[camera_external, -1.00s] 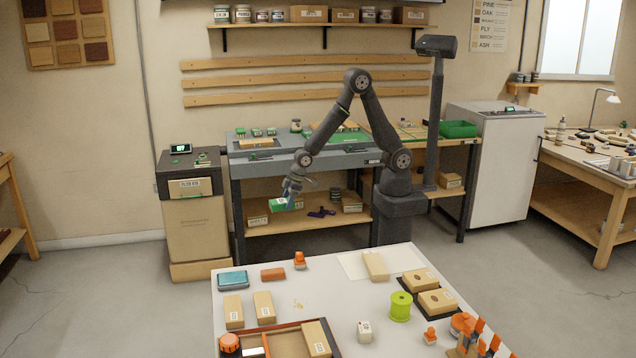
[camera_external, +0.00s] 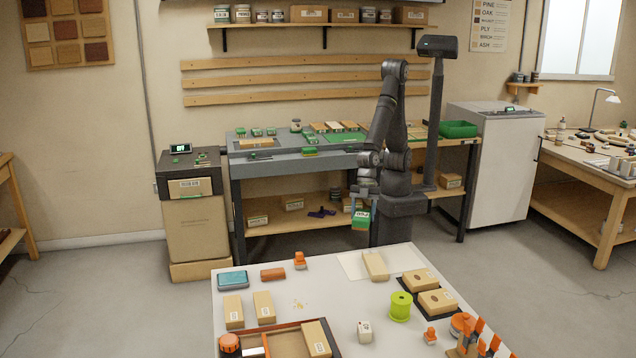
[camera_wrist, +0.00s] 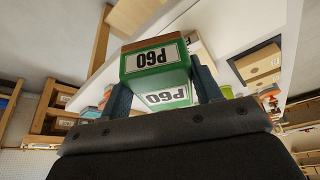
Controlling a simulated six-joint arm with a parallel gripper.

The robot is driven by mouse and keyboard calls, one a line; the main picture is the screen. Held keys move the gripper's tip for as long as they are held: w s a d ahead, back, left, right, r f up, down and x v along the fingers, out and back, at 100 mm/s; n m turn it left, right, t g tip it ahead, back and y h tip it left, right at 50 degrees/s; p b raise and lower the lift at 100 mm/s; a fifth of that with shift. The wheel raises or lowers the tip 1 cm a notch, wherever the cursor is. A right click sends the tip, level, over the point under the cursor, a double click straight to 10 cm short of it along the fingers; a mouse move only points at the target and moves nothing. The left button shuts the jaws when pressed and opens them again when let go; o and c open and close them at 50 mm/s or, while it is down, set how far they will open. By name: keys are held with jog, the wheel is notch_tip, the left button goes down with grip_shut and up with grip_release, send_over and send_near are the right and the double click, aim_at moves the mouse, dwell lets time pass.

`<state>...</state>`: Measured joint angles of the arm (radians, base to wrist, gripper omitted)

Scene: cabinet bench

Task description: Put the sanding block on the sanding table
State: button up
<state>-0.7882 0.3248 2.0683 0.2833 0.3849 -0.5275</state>
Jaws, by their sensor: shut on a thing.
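The sanding block (camera_external: 360,219) is green with a brown face and a white label. In the wrist view the block (camera_wrist: 152,58) shows "P60" on its labels, upside down. My gripper (camera_external: 364,200) is shut on it, with one finger on each side. It holds the block in the air in front of my base, between the grey bench and the white table. The grey bench (camera_external: 262,169), which looks like the sanding table, stands against the wall, with several green-sided blocks and a green mat on and near it.
The white table (camera_external: 330,300) in front holds cartons, a lime spool (camera_external: 400,306) and a wooden tray. The bench's lower shelf (camera_external: 265,228) holds small boxes and a dark blue item. A cabinet (camera_external: 193,220) stands left of the bench; a green bin (camera_external: 458,129) sits to its right.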

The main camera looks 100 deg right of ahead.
jog(key=s+a+n, duration=0.1)
jog(key=s+a, duration=0.1)
jog(key=s, duration=0.2)
send_over(395, 258)
jog(key=d, duration=0.2)
jog(key=f, duration=0.6)
jog(key=shift+s+a+f, duration=0.2)
jog(key=shift+s+f, duration=0.05)
jog(key=shift+s, duration=0.05)
jog(key=shift+a+f, duration=0.15)
jog(key=shift+f, duration=1.9)
jog(key=shift+f, duration=0.15)
jog(key=o, duration=1.1)
